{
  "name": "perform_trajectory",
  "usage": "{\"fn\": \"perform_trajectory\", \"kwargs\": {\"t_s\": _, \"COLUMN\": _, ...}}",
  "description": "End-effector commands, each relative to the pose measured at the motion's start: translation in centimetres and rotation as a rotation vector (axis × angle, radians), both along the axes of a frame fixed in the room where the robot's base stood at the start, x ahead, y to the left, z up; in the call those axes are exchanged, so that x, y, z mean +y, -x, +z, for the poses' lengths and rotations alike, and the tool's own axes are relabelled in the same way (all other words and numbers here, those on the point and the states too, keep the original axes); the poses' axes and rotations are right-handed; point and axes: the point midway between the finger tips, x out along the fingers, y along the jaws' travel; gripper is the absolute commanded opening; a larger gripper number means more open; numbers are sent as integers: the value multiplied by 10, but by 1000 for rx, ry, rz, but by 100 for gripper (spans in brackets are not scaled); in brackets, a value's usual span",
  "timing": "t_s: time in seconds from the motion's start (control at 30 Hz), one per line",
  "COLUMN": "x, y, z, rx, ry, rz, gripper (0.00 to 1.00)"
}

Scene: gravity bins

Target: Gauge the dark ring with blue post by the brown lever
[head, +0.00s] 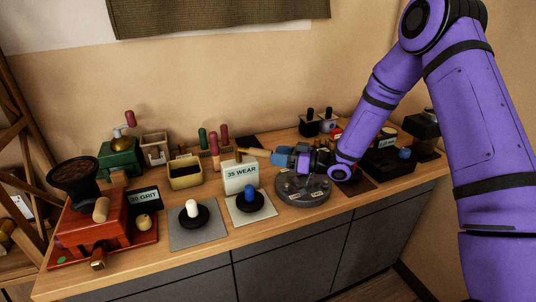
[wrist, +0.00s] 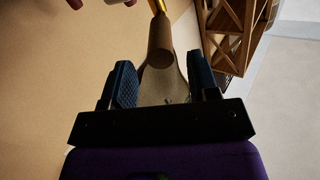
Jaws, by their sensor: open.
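The dark ring with blue post (head: 250,202) sits on a pale mat in front of a sign reading "35 WEAR". A brown lever handle (head: 253,152) points sideways above that sign, left of my gripper (head: 284,158). In the wrist view the handle (wrist: 160,42) lies along the middle line, with a yellow rod beyond it. My gripper (wrist: 162,78) is open, its blue fingers on either side of the handle's near end. I cannot tell whether they touch it. The lever's mount is partly hidden behind my gripper and arm.
A similar dark ring with white post (head: 192,214) sits on a grey mat to the left. A grey round device (head: 302,190) stands below my gripper. A red grinder (head: 92,230) is at the left, and a yellow bin (head: 185,172) and upright handles stand behind.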

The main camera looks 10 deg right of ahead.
Motion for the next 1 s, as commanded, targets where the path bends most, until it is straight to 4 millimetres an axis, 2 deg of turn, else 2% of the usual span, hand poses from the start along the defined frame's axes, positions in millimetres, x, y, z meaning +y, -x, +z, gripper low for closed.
{"fn": "perform_trajectory", "kwargs": {"t_s": 0.1, "x": -22, "y": 8, "z": 0, "rx": 0, "ry": 1, "rz": -3, "gripper": 55}}
{"fn": "perform_trajectory", "kwargs": {"t_s": 0.3, "x": -46, "y": 18, "z": 0, "rx": 0, "ry": 0, "rz": -2, "gripper": 55}}
{"fn": "perform_trajectory", "kwargs": {"t_s": 0.7, "x": -54, "y": 22, "z": 0, "rx": 0, "ry": 0, "rz": 0, "gripper": 55}}
{"fn": "perform_trajectory", "kwargs": {"t_s": 0.73, "x": -54, "y": 22, "z": 0, "rx": 0, "ry": 0, "rz": 0, "gripper": 52}}
{"fn": "perform_trajectory", "kwargs": {"t_s": 0.87, "x": -47, "y": 23, "z": -4, "rx": 4, "ry": 29, "rz": 8, "gripper": 23}}
{"fn": "perform_trajectory", "kwargs": {"t_s": 0.97, "x": -30, "y": 29, "z": -15, "rx": 14, "ry": 123, "rz": 30, "gripper": 0}}
{"fn": "perform_trajectory", "kwargs": {"t_s": 1.0, "x": -20, "y": 32, "z": -21, "rx": 17, "ry": 180, "rz": 44, "gripper": 0}}
